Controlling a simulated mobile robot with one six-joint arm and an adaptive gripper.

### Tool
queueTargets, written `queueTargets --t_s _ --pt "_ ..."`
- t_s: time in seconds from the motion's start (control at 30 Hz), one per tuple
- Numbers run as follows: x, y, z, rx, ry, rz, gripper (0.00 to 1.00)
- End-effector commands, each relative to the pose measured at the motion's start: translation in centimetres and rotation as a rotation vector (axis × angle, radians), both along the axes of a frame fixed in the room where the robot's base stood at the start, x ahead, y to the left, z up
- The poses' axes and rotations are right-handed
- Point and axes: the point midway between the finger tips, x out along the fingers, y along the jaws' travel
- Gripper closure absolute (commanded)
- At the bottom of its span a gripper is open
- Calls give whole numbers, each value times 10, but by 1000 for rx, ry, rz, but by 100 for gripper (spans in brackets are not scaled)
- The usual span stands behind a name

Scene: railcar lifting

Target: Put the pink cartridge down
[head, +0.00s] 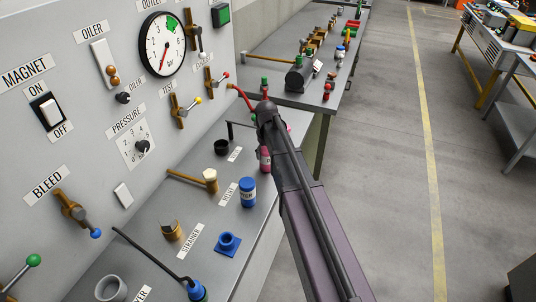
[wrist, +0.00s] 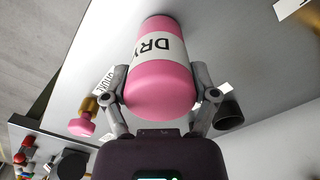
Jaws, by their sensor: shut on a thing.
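The pink cartridge (wrist: 163,88) with a white band reading "DRY" fills the middle of the wrist view. My gripper (wrist: 160,96) is shut on it, with one grey finger on each side. In the head view the pink cartridge (head: 265,160) shows only as a strip beside my arm, over the grey bench near its right edge. My arm hides the rest of it and my gripper there. I cannot tell whether its base touches the bench.
A black cup (head: 222,147), a brass fitting (head: 211,181), a blue cartridge (head: 248,193) and a blue socket (head: 228,243) stand on the bench. A pink-ended brass part (wrist: 82,126) and a dark cup (wrist: 229,113) flank my gripper. The gauge panel (head: 75,125) rises at left.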

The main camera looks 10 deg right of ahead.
Motion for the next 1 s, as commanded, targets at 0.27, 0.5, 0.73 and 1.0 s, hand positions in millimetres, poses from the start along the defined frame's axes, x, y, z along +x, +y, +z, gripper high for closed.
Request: queueTargets --t_s 0.27,0.5,0.73,1.0 --pt "0 0 -3 0 0 0 9" --pt "0 1 -3 0 0 1 0" --pt "0 1 -3 0 0 1 0" --pt "0 1 5 0 0 1 0"
